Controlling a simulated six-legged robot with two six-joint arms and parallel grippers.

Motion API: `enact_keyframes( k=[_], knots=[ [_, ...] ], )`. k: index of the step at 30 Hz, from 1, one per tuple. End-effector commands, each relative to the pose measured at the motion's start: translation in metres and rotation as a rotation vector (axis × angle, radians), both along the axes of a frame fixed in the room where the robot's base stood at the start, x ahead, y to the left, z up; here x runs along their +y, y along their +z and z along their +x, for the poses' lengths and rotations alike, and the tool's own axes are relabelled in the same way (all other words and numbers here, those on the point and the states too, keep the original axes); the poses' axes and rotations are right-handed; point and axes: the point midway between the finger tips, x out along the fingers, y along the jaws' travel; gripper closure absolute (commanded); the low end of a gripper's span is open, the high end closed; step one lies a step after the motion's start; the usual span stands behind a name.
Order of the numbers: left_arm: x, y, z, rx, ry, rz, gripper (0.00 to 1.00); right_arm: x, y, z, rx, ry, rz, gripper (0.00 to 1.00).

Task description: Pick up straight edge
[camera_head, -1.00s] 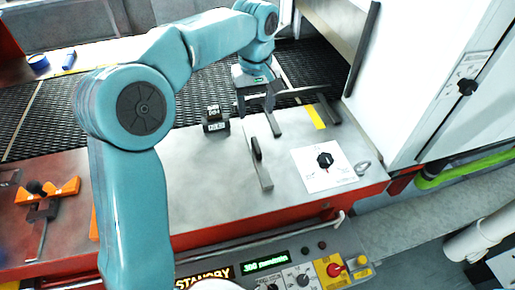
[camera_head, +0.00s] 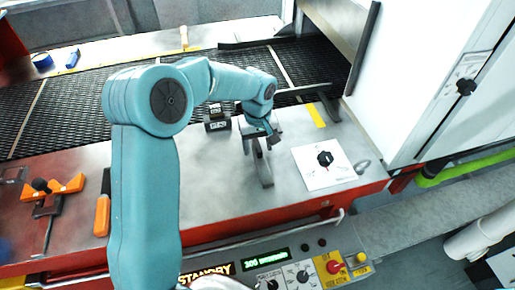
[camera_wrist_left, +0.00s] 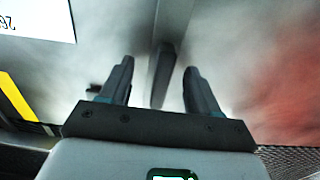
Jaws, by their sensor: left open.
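The straight edge (camera_head: 266,178) is a narrow grey metal bar with a dark raised grip. It lies on the steel ledge in front of the mesh belt, left of the white dial card. My left gripper (camera_head: 260,142) is open, pointing down over its far part and hiding some of it in the head view. In the left wrist view the dark grip (camera_wrist_left: 162,75) stands between the two spread fingers of my left gripper (camera_wrist_left: 160,85), with a gap visible on each side. My right gripper is not in view.
A white dial card (camera_head: 320,178) lies to the right, with a yellow strip (camera_head: 316,116) behind it. A small black block (camera_head: 217,125) stands to the left. An orange-handled tool (camera_head: 103,214) lies farther left. A control panel (camera_head: 285,270) runs along the front.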

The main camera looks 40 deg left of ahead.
Motion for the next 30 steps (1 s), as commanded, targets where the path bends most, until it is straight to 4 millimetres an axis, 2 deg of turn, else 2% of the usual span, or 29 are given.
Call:
enact_keyframes(
  k=[4,5,10,11,23,26,30],
  knots=[
    [0.000,0.000,0.000,0.000,0.000,0.000,0.38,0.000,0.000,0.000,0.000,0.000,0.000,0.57],
    [0.000,0.000,0.000,-0.001,0.000,0.001,0.42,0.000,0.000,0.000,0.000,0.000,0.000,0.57],
    [0.000,0.000,0.000,0.000,0.000,0.000,0.97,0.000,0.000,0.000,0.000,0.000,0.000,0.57],
    [0.000,0.000,0.000,0.000,0.000,0.000,1.00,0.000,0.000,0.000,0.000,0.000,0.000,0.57],
    [0.000,0.007,0.001,-0.003,0.000,0.002,1.00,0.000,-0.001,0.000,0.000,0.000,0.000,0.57],
    [0.000,0.018,0.001,-0.004,0.000,0.002,1.00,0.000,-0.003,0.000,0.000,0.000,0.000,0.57],
    [0.000,0.044,0.001,-0.007,0.001,0.002,1.00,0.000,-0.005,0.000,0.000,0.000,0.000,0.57]
  ],
)
